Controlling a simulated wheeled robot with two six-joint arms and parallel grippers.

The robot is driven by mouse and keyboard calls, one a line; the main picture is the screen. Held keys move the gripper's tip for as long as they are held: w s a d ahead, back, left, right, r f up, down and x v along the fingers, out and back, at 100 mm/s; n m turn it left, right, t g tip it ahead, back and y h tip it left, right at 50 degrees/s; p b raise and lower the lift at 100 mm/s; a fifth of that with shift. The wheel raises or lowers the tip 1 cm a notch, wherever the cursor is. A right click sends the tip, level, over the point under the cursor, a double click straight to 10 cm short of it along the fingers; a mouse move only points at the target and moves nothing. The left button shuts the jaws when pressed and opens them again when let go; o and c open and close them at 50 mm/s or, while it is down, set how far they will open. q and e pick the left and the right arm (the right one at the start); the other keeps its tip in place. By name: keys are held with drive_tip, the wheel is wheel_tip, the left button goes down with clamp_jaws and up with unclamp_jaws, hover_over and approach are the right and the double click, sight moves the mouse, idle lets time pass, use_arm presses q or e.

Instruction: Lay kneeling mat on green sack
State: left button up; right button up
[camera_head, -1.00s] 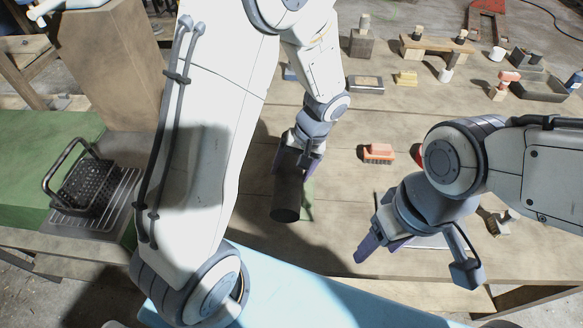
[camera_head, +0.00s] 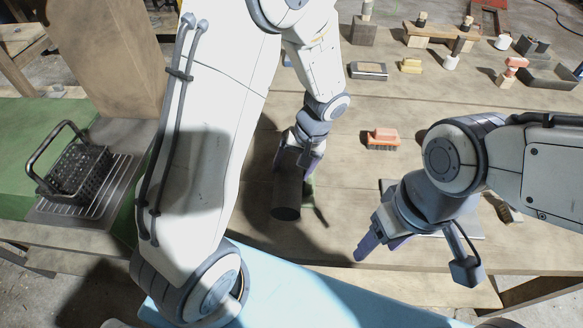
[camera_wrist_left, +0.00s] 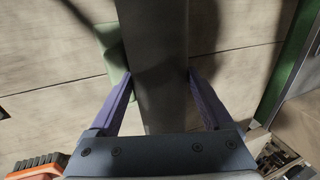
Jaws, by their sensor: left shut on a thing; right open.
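A dark grey cylindrical thing (camera_head: 286,196), perhaps the kneeling mat rolled up, hangs from my left gripper (camera_head: 300,158). In the left wrist view the dark thing (camera_wrist_left: 158,65) runs between the two purple fingers of my left gripper (camera_wrist_left: 160,85), which is shut on it. A pale green rounded thing (camera_wrist_left: 115,58), possibly the green sack, shows beside it over the timber table. It is mostly hidden in the head view, with a sliver (camera_head: 309,188) beside the roll. My right gripper (camera_head: 375,240) is open and empty over the table's near edge.
An orange-red brush (camera_head: 382,139) lies between the arms. Wooden blocks, a yellow block (camera_head: 411,65) and a dark tray (camera_head: 551,76) stand farther back. A black basket (camera_head: 77,172) sits on a wire rack at left, by a green surface (camera_head: 30,125). Bare table lies around the brush.

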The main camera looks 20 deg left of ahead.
use_arm(q)
drive_tip(key=shift+s+f, duration=0.25)
drive_tip(key=shift+f, duration=0.3)
drive_tip(key=o, duration=1.3)
drive_tip(key=shift+f, duration=0.1)
drive_tip(key=v, duration=1.1)
drive_tip(key=shift+w+r, duration=0.2)
drive_tip(key=shift+r, duration=0.2)
drive_tip(key=s+d+m+h, duration=0.1)
drive_tip(key=s+d+m, duration=0.2)
drive_tip(key=s, duration=0.3)
drive_tip(key=s+d+r+m+h, duration=0.1)
drive_tip(key=s+d+m, duration=0.2)
drive_tip(key=s, duration=0.3)
drive_tip(key=s+d+r+m+h, duration=0.1)
drive_tip(key=s+d+m+h, duration=0.1)
drive_tip(key=s, duration=0.4)
drive_tip(key=shift+s+d+m+t, duration=0.15)
drive_tip(key=shift+d+m+t, duration=0.05)
drive_tip(key=shift+m, duration=0.45)
drive_tip(key=shift+s+d+m+t, duration=0.15)
drive_tip(key=shift+d+m+t, duration=0.1)
drive_tip(key=shift+m, duration=0.4)
